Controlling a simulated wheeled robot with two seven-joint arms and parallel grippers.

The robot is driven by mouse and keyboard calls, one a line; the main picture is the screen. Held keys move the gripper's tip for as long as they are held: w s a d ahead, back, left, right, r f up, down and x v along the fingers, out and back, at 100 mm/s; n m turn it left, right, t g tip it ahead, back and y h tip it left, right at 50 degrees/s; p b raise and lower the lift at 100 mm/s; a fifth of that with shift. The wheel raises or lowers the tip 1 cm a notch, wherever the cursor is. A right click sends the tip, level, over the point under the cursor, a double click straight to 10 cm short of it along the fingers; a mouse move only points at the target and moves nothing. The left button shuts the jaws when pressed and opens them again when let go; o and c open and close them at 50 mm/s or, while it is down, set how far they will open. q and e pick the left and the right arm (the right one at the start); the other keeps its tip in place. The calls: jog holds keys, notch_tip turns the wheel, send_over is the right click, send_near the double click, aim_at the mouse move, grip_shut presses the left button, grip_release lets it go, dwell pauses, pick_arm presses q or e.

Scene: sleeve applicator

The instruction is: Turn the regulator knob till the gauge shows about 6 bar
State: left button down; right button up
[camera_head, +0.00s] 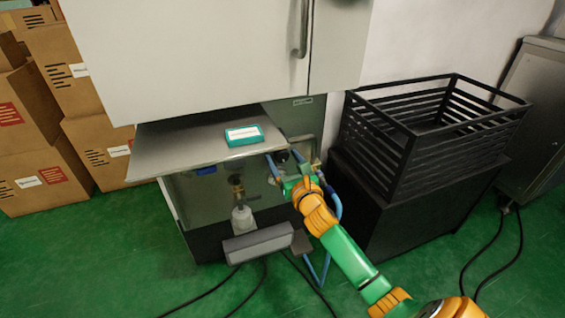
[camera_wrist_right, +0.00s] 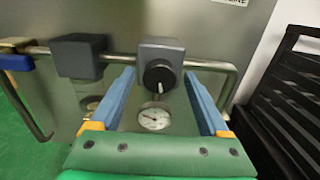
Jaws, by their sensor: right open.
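The black regulator knob (camera_wrist_right: 159,77) sits on the front of a grey block (camera_wrist_right: 161,50) in the right wrist view, with a pale mark on its face. The round white gauge (camera_wrist_right: 153,119) is just below it. Its dial is too small for me to read the pressure. My right gripper (camera_wrist_right: 163,88) is open, with one blue finger on each side of the knob and a visible gap to both. In the head view my right gripper (camera_head: 283,162) is at the machine's front under the shelf, partly hiding the regulator. My left gripper is not in view.
A metal pipe (camera_wrist_right: 208,66) runs beside the regulator, with another grey block (camera_wrist_right: 78,56) and a blue handle (camera_wrist_right: 15,62) to the left. A steel shelf (camera_head: 180,150) with a teal box (camera_head: 244,135) juts out above. A black slatted crate (camera_head: 425,135) stands to the right.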

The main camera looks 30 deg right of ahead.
grip_shut()
dwell(0.3)
